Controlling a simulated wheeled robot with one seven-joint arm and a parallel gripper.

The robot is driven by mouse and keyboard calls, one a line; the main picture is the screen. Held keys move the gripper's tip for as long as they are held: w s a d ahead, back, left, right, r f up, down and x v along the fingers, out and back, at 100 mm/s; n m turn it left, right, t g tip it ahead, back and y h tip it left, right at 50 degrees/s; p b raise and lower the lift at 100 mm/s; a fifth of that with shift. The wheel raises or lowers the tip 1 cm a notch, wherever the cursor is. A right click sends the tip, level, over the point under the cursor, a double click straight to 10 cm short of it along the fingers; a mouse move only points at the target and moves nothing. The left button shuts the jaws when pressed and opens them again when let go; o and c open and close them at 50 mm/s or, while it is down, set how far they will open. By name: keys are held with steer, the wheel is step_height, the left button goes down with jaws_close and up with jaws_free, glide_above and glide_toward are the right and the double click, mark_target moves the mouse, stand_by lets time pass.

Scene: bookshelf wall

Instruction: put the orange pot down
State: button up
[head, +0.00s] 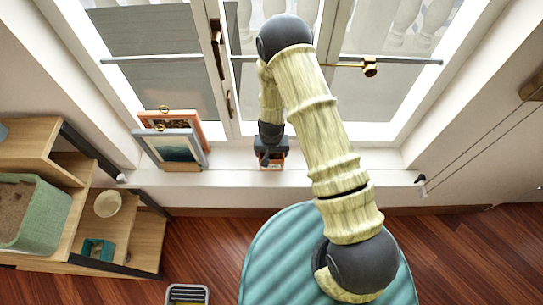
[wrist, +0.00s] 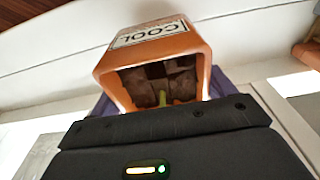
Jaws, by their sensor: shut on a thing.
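The orange pot (wrist: 205,50) fills the middle of the wrist view. It has a white label reading "COOL", brown chunks inside and a small yellow-green stem. It looks tilted in this view. My gripper (wrist: 160,95) is shut on it, with purplish finger parts showing at both sides of the pot. In the head view my gripper (head: 268,147) is at the windowsill (head: 340,158), and a small part of the pot (head: 281,163) shows beneath it. The pot's base is hidden, so I cannot tell whether it touches the sill.
Framed pictures (head: 173,146) stand on the sill to the left of my gripper. A wooden shelf unit (head: 140,243) at the left holds a green planter (head: 40,215), a cream bowl (head: 108,204) and a teal box (head: 97,250). The sill right of my gripper is clear.

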step_height(320, 180, up, 6)
steer(key=shift+r, duration=0.1)
stand_by(0.8)
